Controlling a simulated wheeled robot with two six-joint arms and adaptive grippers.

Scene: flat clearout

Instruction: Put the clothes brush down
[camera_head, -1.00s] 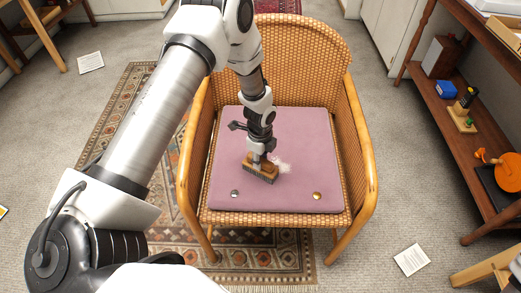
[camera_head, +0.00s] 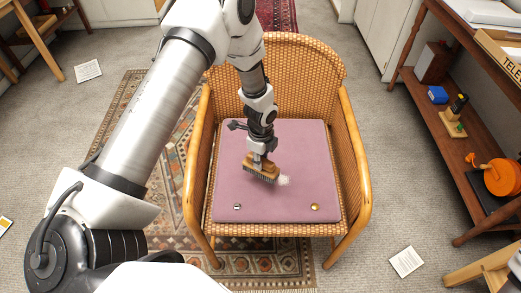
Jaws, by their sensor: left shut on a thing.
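The clothes brush (camera_head: 262,170) has a wooden back and dark bristles. My left gripper (camera_head: 260,158) is shut on it from above. The brush is over the middle of the pink cushion (camera_head: 300,165), bristles down; I cannot tell whether they touch the cloth. A small pale patch of fluff (camera_head: 284,180) lies on the cushion just right of the brush. The cushion lies on the seat of the wicker armchair (camera_head: 288,70). My right gripper is not in view.
A silver button (camera_head: 237,207) and a gold button (camera_head: 315,207) lie near the cushion's front edge. A wooden shelf (camera_head: 465,150) with several things stands at the right. A patterned rug (camera_head: 130,120) lies under the chair. The cushion's right side is clear.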

